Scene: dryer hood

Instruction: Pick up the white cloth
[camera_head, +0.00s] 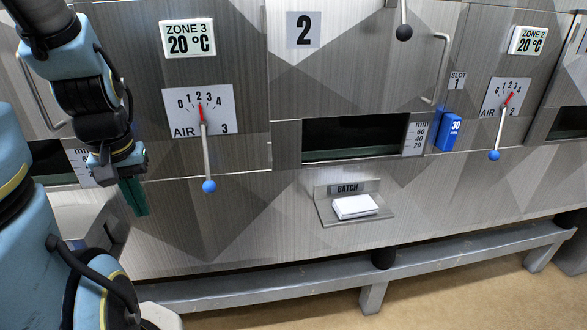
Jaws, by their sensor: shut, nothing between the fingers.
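A flat white rectangular block or stack (355,206) lies on the small metal shelf (325,211) under the "BATCH" label. I cannot tell whether it is folded cloth or a pad of cards. No other thing in view is clearly a white cloth. My gripper (135,197) is at the left, pointing down in front of the metal front, with green fingers. It is shut and empty. It is well to the left of the batch shelf and apart from the white stack. Part of the gripper is hard to make out against the dark wrist.
A dark slot (355,136) opens above the shelf. Levers with blue knobs (209,186) (494,155) and a lever with a black knob (404,33) stick out. A blue block marked 30 (449,131) sits right of the slot. A grey rail (300,281) runs low along the front.

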